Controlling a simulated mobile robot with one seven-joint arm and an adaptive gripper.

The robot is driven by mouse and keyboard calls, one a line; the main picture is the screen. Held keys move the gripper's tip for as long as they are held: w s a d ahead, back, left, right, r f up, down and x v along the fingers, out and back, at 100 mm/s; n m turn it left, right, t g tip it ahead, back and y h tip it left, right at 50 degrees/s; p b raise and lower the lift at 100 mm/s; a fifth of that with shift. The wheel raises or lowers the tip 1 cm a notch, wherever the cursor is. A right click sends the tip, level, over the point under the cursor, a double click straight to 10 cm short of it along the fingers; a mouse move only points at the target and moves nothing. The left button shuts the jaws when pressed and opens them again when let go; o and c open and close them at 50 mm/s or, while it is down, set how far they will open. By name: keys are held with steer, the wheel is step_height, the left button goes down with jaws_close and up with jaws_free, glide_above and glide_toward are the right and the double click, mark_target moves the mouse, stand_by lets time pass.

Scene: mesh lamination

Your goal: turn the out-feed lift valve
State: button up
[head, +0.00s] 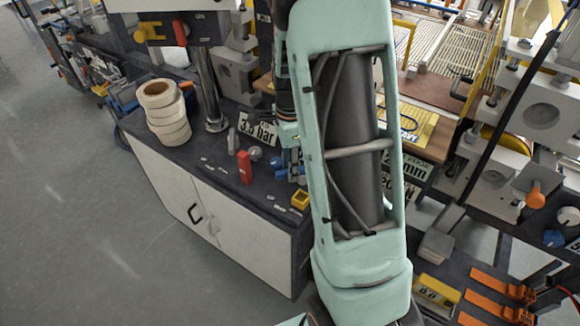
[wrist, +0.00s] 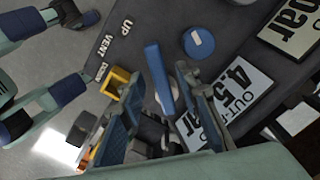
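The out-feed lift valve shows in the wrist view as a long blue lever (wrist: 159,78), beside the printed words UP, VENT and DOWN and near a plate (wrist: 240,92) reading "OUT-F" and 4.5. My gripper (wrist: 161,76) is open, with one finger on each side of the lever in the picture. I cannot tell whether either finger touches it. In the head view my arm covers most of this spot, and the fingers are not clear there.
A yellow block (wrist: 116,82) sits left of the lever, and a round blue knob (wrist: 197,41) sits to its right. In the head view a red lever (head: 244,167), a 3.5 bar plate (head: 258,128) and a stack of tape rolls (head: 164,110) stand on the dark bench top.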

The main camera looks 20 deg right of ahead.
steer(key=shift+f, duration=0.35)
jaws_close()
